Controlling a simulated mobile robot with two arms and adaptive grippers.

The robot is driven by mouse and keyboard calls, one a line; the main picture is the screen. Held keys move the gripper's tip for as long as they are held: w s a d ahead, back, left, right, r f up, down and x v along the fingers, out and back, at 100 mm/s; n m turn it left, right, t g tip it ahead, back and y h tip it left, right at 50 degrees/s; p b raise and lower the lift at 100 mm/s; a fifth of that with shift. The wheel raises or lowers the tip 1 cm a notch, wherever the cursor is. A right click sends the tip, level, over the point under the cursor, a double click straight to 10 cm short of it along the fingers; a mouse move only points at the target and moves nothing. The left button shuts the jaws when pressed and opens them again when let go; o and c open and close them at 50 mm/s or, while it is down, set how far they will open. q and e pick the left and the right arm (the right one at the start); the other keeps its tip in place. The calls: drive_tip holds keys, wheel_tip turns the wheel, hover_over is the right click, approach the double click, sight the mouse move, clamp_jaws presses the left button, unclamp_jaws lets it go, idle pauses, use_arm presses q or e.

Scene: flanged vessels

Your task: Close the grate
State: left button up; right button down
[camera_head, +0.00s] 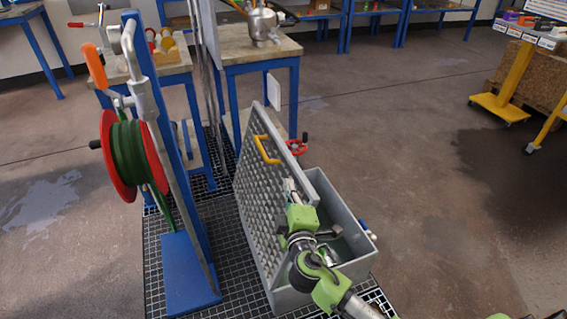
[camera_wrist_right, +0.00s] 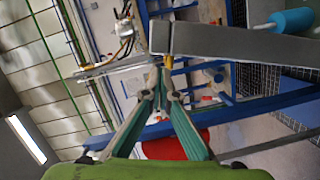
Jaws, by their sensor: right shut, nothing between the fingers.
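The grate (camera_head: 252,195) is a grey perforated panel with a yellow handle (camera_head: 267,149) near its top. It stands steeply raised along the left side of an open grey box (camera_head: 350,228). My right gripper (camera_head: 290,186) is above the box, close beside the grate's inner side, below and right of the handle. In the right wrist view, its fingers (camera_wrist_right: 163,82) meet at their tips and hold nothing. A grey bar (camera_wrist_right: 240,44), which looks like the grate's edge, passes just beyond the fingertips. Contact cannot be told. My left gripper is not in view.
A hose reel (camera_head: 128,155) on a blue stand is left of the grate. A red valve wheel (camera_head: 297,147) is behind the box. A workbench (camera_head: 240,52) stands farther back. The floor right of the box is clear.

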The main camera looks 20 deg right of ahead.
sight(285, 166)
drive_tip(key=x, duration=0.7)
drive_tip(key=shift+w+r, duration=0.2)
drive_tip(key=shift+b+x, duration=0.3)
drive_tip(key=shift+x, duration=0.5)
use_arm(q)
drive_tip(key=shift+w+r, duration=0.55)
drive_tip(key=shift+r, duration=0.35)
